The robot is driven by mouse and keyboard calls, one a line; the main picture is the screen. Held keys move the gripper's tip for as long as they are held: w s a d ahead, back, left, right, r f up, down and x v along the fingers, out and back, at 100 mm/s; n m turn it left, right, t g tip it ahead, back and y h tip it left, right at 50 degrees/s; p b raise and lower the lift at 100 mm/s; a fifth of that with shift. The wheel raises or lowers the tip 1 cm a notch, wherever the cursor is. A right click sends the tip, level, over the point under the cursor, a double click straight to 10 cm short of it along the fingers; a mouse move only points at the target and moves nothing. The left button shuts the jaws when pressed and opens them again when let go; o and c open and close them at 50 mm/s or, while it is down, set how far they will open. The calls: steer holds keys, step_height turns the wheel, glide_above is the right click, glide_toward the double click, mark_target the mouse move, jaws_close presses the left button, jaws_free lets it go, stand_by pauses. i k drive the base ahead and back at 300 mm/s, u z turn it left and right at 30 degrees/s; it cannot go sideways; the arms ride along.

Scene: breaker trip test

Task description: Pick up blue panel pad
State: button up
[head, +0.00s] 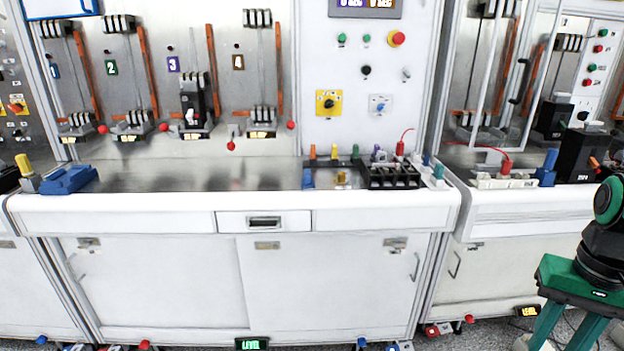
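Several blue things are in the head view, and I cannot tell for sure which is the blue panel pad. A small blue piece (308,178) stands on the metal worktop (215,176), left of a yellow piece (342,178). A larger blue blocky piece (68,180) lies at the worktop's left end. My gripper (561,336) is at the lower right, pointing down, in front of the right-hand bench and far from both. Its teal fingers are apart with floor and cabinet showing between them. The fingertips run towards the picture's bottom edge, and I see nothing held.
A black terminal block (392,176) and small coloured plugs stand at the worktop's right. Numbered breaker bays rise behind, with a black breaker (193,105) in bay 3. A white drawer (264,222) and cabinet doors are below. The middle-left worktop is clear.

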mark_target(307, 182)
steer(key=i, duration=0.85)
steer(key=u, duration=0.05)
